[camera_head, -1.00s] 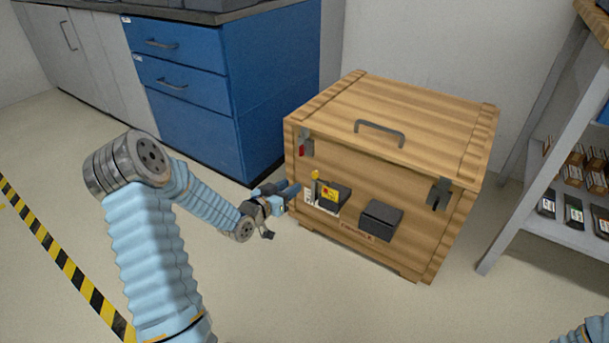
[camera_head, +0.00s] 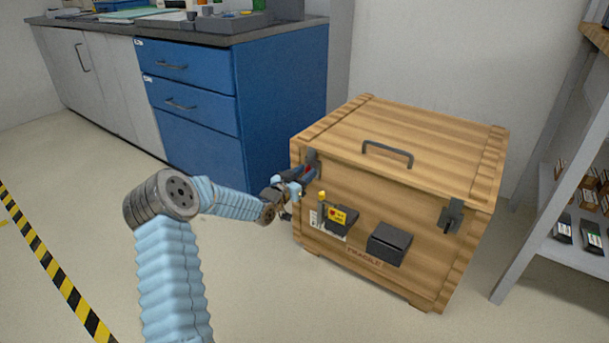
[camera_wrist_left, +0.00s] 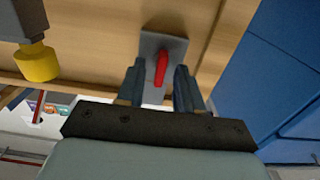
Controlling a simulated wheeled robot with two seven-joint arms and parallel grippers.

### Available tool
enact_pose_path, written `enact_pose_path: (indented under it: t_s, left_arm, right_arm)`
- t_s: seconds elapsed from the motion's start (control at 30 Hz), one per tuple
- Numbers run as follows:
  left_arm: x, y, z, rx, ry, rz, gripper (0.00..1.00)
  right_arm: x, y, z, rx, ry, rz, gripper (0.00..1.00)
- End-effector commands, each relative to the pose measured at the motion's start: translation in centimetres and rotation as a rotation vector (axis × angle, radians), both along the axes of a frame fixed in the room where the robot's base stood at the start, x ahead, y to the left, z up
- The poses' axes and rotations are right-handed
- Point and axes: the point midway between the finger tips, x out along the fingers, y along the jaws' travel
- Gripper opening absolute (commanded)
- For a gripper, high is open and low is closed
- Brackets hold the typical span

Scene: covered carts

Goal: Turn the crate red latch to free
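The wooden crate (camera_head: 350,215) stands on the floor, lid closed. Its red latch (camera_wrist_left: 161,69) sits on a grey plate (camera_wrist_left: 176,46) and shows as a narrow red bar in the left wrist view. My left gripper (camera_head: 304,175) is at the crate's upper left front corner and mostly hides the latch in the head view. In the left wrist view its two fingers are apart, one on each side of the red bar, with gaps visible. Contact with the bar cannot be made out. A second, grey latch (camera_head: 451,216) is at the front right. My right gripper is not in view.
A yellow knob (camera_wrist_left: 37,63) on a dark box is close to the left gripper. A black box (camera_head: 389,243) also juts from the crate front. A blue cabinet (camera_head: 285,105) stands behind left, a shelf (camera_head: 550,240) at right. Floor in front is clear.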

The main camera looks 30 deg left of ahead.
Motion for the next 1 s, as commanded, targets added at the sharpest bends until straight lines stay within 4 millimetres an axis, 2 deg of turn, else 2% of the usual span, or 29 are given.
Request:
enact_pose_path:
  t_s: [0.3,0.53,0.8,1.0]
  left_arm:
    - [0.31,0.00,-0.01,0.000,0.000,0.000,0.36]
    - [0.29,-0.01,-0.01,0.000,0.000,0.000,0.01]
    - [0.28,-0.01,-0.05,-0.014,0.002,0.000,0.00]
    - [0.27,0.03,-0.09,-0.087,0.008,0.000,0.00]
  right_arm:
    - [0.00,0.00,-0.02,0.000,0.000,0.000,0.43]
    - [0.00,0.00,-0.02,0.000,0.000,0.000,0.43]
    - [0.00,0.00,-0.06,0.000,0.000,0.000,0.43]
    - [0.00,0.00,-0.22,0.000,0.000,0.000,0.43]
